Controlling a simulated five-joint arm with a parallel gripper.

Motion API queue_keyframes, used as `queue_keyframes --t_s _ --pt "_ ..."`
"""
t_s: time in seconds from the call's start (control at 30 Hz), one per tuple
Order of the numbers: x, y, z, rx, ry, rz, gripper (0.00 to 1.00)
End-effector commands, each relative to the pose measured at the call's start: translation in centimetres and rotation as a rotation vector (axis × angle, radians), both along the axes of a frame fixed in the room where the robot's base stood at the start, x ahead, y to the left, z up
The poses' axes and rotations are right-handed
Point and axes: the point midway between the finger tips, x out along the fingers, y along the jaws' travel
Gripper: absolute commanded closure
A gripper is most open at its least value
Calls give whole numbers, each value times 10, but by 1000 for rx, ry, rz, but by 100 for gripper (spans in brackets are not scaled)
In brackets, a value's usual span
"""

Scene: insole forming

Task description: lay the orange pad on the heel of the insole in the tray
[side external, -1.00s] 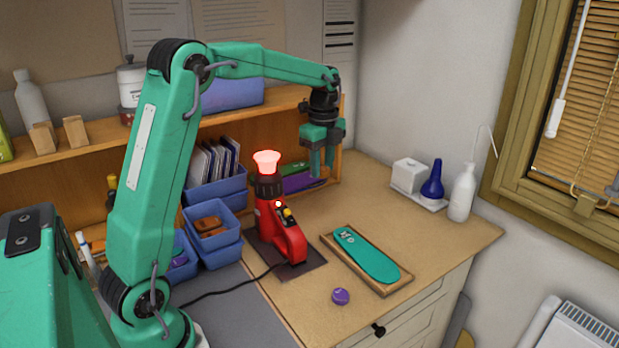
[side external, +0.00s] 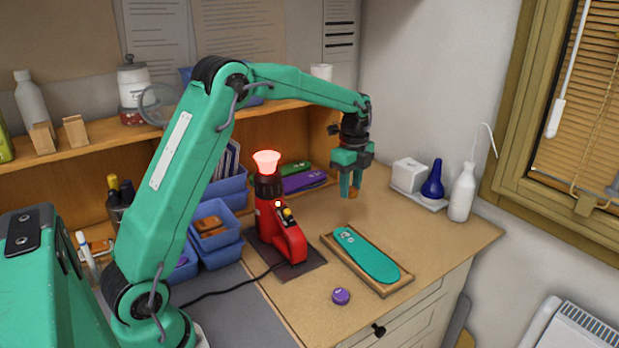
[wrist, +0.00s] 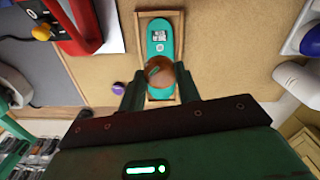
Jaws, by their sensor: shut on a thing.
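The teal insole (side external: 367,257) lies in the wooden tray (side external: 350,267) on the bench. A pale printed mark is near its far end, and it also shows in the wrist view (wrist: 157,27). My gripper (side external: 351,187) is in the air beyond the tray's far end, pointing down. It is shut on the orange pad (side external: 352,193), which shows as a small orange piece between the fingertips. In the wrist view the pad (wrist: 159,82) looks brownish and round, and covers part of the insole's lower half. The pad does not touch the insole or tray.
A red hot-air tool (side external: 280,230) with a glowing red top stands left of the tray. A purple round item (side external: 341,296) lies at the tray's near left. A blue bottle (side external: 433,182) and a white bottle (side external: 462,193) stand to the right.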

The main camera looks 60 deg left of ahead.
Motion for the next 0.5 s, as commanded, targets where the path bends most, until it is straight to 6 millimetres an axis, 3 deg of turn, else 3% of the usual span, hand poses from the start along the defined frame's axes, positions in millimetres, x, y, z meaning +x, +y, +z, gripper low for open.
queue_keyframes --t_s 0.5 --pt "-1 0 -41 -1 3 0 88"
